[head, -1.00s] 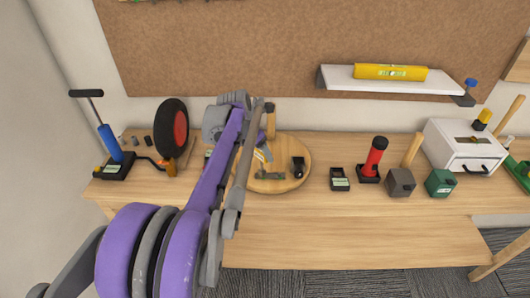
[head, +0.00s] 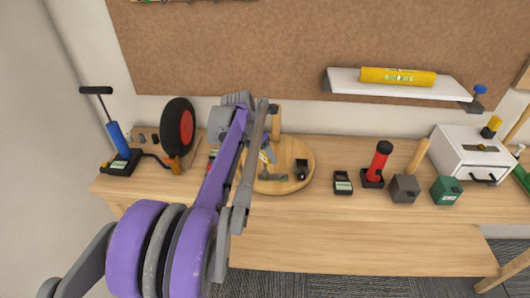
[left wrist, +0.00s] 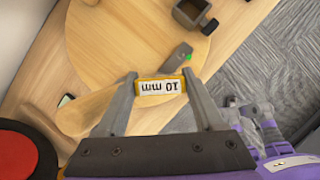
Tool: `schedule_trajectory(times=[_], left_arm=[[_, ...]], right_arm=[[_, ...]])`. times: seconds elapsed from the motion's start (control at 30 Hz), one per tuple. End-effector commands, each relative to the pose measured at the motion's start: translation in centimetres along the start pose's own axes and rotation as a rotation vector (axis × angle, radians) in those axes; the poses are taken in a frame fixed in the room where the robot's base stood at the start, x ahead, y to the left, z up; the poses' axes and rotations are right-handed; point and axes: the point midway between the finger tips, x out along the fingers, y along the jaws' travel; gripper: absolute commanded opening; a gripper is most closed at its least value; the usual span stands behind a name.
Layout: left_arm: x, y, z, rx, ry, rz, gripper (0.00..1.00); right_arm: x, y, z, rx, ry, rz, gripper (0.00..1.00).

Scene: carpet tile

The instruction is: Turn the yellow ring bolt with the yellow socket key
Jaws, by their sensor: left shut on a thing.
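In the head view the left gripper (head: 266,154) is over the left part of a round wooden board (head: 300,150), partly hidden by my own purple and grey arm. The board also shows below the fingers in the left wrist view (left wrist: 120,40). I cannot make out the yellow ring bolt in either view. My right gripper is not in view.
A black square holder (head: 302,169) and a grey bracket (left wrist: 178,55) are on the board. A red-hubbed wheel (head: 178,125) and blue pump (head: 118,138) stand left. A black box (head: 343,182), red torch (head: 377,163) and white drawer box (head: 470,152) stand right. The bench front is clear.

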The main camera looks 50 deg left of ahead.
Motion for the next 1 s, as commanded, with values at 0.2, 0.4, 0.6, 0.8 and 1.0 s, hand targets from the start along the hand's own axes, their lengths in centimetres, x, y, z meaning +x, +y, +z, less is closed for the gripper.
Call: schedule_trajectory(times=[0.2, 0.4, 0.6, 0.8, 1.0], left_arm=[[-0.4, 0.0, 0.1, 0.057, -0.001, -0.023, 0.00], [-1.8, 0.1, 0.8, 0.056, -0.002, -0.023, 0.00], [-3.3, 0.1, 1.4, 0.056, -0.001, -0.023, 0.00], [-4.3, 0.0, 1.8, 0.056, -0.001, -0.023, 0.00], [-4.2, 0.0, 1.7, 0.056, 0.000, -0.023, 0.00]], right_arm=[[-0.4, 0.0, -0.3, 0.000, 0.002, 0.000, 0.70], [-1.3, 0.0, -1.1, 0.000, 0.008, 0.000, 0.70], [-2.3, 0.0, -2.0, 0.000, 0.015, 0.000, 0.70], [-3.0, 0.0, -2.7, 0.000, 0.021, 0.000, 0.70], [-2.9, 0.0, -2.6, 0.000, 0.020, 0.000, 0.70]])
